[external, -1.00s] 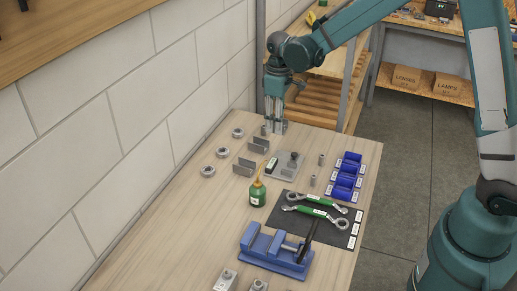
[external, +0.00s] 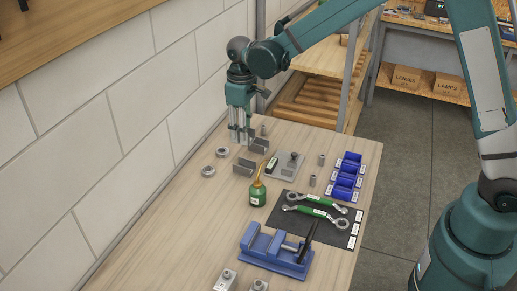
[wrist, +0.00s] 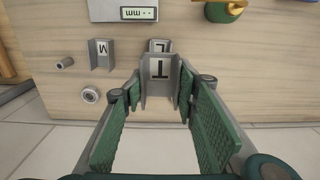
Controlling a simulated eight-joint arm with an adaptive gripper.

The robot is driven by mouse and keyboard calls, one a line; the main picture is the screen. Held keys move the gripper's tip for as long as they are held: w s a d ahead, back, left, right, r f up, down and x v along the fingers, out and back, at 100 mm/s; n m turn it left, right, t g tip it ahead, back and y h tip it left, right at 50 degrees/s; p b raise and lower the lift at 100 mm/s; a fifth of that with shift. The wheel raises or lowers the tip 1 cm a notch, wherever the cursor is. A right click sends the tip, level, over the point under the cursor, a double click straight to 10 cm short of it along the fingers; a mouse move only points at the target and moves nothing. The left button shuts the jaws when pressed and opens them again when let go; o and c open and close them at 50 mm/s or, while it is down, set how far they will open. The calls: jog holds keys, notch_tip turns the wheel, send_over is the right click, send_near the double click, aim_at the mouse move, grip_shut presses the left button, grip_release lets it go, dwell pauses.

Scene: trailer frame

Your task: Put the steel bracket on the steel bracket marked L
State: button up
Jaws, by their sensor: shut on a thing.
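My gripper (external: 241,135) is shut on a grey steel bracket marked T, above the wall side of the workbench. In the wrist view the bracket marked T (wrist: 159,70) stands between the green finger pads of the gripper (wrist: 160,88). The steel bracket marked L (wrist: 160,46) shows just beyond it, partly hidden by the held one. A bracket marked M (wrist: 102,54) stands to the left. In the external view the bracket marked L (external: 243,167) and the bracket marked M (external: 259,145) stand on the bench; the held one is hard to make out.
Steel rings (external: 222,152) lie near the wall side. A green oil can (external: 257,193) stands close to the bracket marked L. A grey plate with a gauge (external: 286,167), blue bins (external: 346,178), wrenches on a dark mat (external: 315,211) and a blue vise (external: 276,250) fill the right and front.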

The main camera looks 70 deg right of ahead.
jog(key=shift+f, duration=0.1)
notch_tip(320, 180, down, 6)
dwell(0.5)
jog(key=shift+f, duration=0.1)
jog(key=shift+f, duration=1.8)
jog(key=shift+f, duration=0.15)
jog(key=o, duration=1.1)
jog(key=shift+r, duration=0.2)
jog(key=shift+r, duration=5.95)
